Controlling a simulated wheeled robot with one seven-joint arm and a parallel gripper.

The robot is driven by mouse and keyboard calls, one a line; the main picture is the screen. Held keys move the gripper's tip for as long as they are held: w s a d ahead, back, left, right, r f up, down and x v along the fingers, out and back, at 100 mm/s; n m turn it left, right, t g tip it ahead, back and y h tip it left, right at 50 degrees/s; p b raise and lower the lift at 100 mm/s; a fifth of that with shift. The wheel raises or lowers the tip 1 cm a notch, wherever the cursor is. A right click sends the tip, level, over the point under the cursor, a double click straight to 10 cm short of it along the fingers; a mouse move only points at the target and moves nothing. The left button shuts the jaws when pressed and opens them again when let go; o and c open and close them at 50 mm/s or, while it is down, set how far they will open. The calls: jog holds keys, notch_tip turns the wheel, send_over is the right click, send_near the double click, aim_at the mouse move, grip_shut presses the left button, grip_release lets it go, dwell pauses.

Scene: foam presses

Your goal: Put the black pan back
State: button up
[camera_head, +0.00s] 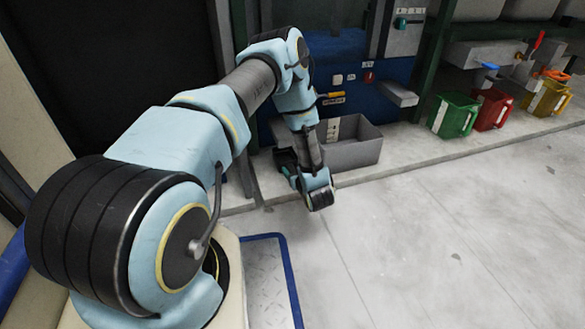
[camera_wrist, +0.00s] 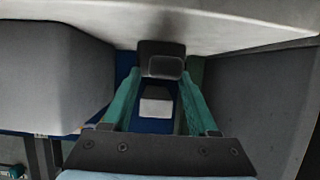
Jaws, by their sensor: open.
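My gripper (camera_head: 290,173) is low beside the grey bin in the head view, partly hidden by my wrist. In the wrist view its two teal fingers (camera_wrist: 160,76) are apart. A dark block with a rounded pad (camera_wrist: 162,65) shows between the fingertips. I cannot tell whether the fingers touch it. A dark shape (camera_head: 284,157) sits by the gripper in the head view. It may be the black pan or part of the gripper; I cannot tell. No black pan is clearly visible.
The open grey bin (camera_head: 356,154) stands on the ledge by the blue machine (camera_head: 345,62). Green (camera_head: 453,115), red (camera_head: 491,109) and yellow (camera_head: 548,98) containers stand along the ledge at right. A green post (camera_head: 433,55) rises between. The concrete floor (camera_head: 450,230) is clear.

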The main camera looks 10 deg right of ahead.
jog(key=p+v, duration=0.5)
jog(key=v, duration=0.6)
jog(key=w+r+g+h, duration=0.2)
jog(key=w+r+g, duration=0.1)
jog(key=w+r, duration=0.55)
jog(key=a+r+m+g+h, duration=0.15)
jog(key=a+r, duration=0.25)
jog(key=r, duration=0.5)
jog(key=s+a+r+m+g+y, duration=0.1)
jog(key=s+a+r+g, duration=0.6)
jog(key=s+a+r, duration=0.8)
jog(key=s+a, duration=0.3)
jog(key=s, duration=0.1)
jog(key=shift+a+y, duration=0.2)
jog(key=shift+y, duration=0.15)
jog(key=shift+r, duration=0.2)
notch_tip(320, 180, up, 47)
jog(key=p, duration=4.7)
jog(key=shift+r, duration=0.1)
